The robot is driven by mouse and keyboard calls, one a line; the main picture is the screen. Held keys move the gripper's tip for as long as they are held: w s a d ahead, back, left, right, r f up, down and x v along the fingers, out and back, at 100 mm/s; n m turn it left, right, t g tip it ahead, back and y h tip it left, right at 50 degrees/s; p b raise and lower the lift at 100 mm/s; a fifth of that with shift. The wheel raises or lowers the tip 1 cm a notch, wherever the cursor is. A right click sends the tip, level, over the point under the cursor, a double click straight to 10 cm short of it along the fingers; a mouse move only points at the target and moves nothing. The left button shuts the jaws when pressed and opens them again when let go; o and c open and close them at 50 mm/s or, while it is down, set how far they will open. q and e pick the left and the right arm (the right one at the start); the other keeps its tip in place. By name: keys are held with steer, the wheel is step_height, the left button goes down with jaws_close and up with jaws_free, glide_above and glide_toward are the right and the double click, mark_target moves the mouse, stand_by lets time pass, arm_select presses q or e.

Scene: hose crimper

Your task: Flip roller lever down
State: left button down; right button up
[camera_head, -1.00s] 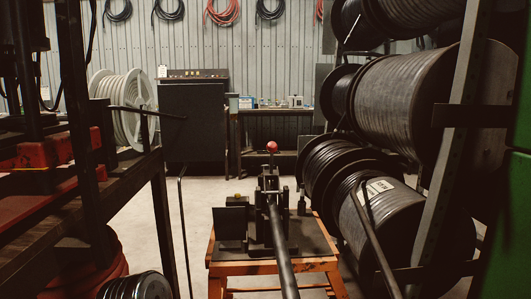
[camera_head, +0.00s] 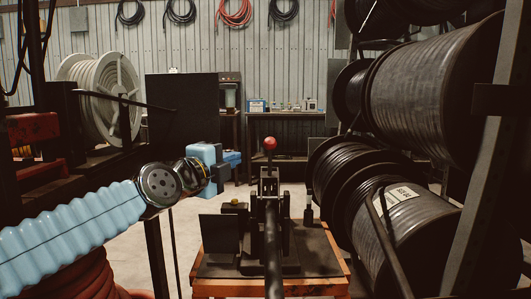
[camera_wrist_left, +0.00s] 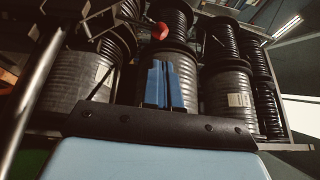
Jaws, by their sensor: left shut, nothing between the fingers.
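The hose crimper (camera_head: 268,222) is a dark metal machine on an orange-legged stand. A lever with a red ball knob (camera_head: 270,143) stands upright at its top. A long dark handle (camera_head: 273,260) runs from the crimper toward me. My left gripper (camera_head: 236,158) is blue and shut with nothing in it. It is to the left of the red knob, apart from it. In the left wrist view the shut fingers (camera_wrist_left: 165,86) point up and the red knob (camera_wrist_left: 158,31) shows beyond their tips. My right gripper is not in view.
Large hose reels on a rack (camera_head: 415,100) crowd the right side. A dark workbench (camera_head: 60,170) and a white reel (camera_head: 105,85) are at the left. A back table (camera_head: 285,115) holds small items. Floor is clear left of the stand.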

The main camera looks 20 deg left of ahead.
mark_target(267, 144)
arm_select(q)
steer(key=shift+w, duration=0.1)
steer(key=p+x, duration=0.2)
steer(key=x, duration=1.2)
steer(key=shift+p, duration=0.4)
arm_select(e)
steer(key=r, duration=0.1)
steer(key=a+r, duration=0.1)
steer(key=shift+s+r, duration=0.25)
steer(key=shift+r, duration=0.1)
arm_select(q)
steer(key=shift+p, duration=0.3)
steer(key=w+a+f+n+g+p, duration=0.1)
steer(key=w+a+f+g+p, duration=0.1)
steer(key=w, duration=0.7)
steer(key=shift+w+a+f+y+p, duration=0.25)
steer(key=shift+a+p, duration=0.25)
steer(key=shift+p, duration=0.45)
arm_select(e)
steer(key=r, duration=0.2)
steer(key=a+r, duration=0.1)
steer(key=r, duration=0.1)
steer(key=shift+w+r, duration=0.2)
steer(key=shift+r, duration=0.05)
arm_select(q)
steer(key=shift+f, duration=0.1)
